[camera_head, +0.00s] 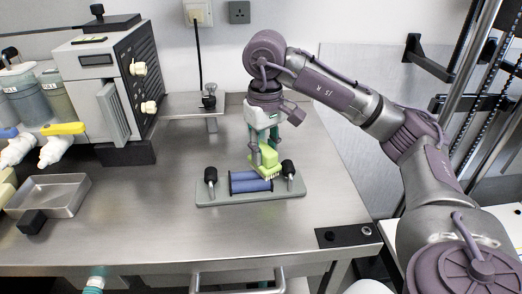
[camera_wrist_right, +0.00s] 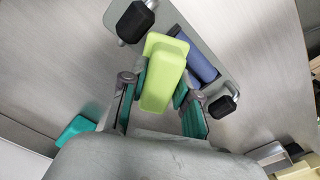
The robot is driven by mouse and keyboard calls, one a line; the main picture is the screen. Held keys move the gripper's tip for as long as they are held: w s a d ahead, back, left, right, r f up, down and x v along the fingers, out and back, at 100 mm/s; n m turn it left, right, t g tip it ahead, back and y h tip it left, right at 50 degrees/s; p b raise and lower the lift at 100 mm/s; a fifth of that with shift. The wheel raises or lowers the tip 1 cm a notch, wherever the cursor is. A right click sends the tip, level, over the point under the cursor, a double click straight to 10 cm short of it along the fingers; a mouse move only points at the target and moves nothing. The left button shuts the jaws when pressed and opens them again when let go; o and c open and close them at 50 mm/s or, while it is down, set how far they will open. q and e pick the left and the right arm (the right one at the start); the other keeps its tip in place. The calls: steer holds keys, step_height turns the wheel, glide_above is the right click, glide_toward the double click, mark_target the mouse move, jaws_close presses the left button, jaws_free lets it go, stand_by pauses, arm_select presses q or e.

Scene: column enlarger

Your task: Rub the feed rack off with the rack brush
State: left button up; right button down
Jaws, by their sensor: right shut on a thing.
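The rack brush (camera_head: 269,158) is a lime-green block with pale bristles below; it also shows in the right wrist view (camera_wrist_right: 163,75). My right gripper (camera_head: 262,150) is shut on it from above, with the green finger pads on both sides of the block. The feed rack (camera_head: 250,183) lies on the bench, with blue rollers on a grey-green plate and a black knob at each end. The brush is at the right end of the rollers and hides part of them. I cannot tell whether the bristles touch.
A grey machine (camera_head: 105,85) with cream knobs stands at the back left of the steel bench (camera_head: 130,215). A metal tray (camera_head: 50,195) sits at the left. A small bracket (camera_head: 209,97) stands behind the rack. The bench is clear left of the rack.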

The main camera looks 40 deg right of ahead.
step_height(320, 180, up, 3)
steer(key=p, duration=0.2)
steer(key=shift+f+p, duration=0.1)
steer(key=shift+p, duration=0.25)
step_height(320, 180, up, 4)
steer(key=p, duration=0.4)
steer(key=shift+r, duration=0.2)
steer(key=shift+f, duration=0.1)
